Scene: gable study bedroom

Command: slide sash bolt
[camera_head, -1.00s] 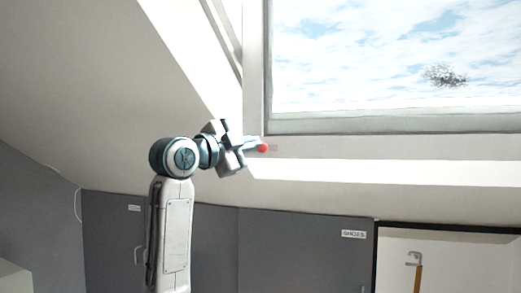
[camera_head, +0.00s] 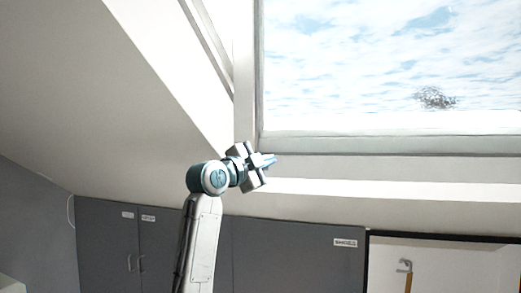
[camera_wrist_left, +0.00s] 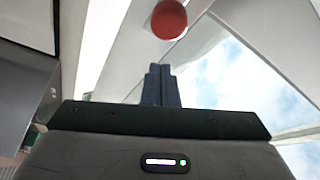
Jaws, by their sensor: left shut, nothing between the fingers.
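The skylight sash (camera_head: 400,145) fills the upper right of the head view. My left gripper (camera_head: 270,161) is at its lower left corner, fingers together and empty, pointing right. In the left wrist view, a round red knob (camera_wrist_left: 169,19), which looks like the bolt's knob, sits beyond the shut fingertips (camera_wrist_left: 161,70). A gap shows between the knob and the fingertips in that picture; the true distance is hard to tell. In the head view the knob does not show. My right gripper is in neither view.
The white sloped ceiling (camera_head: 80,95) is left of the arm. An open white recess (camera_head: 445,262) with a hook is at the lower right.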

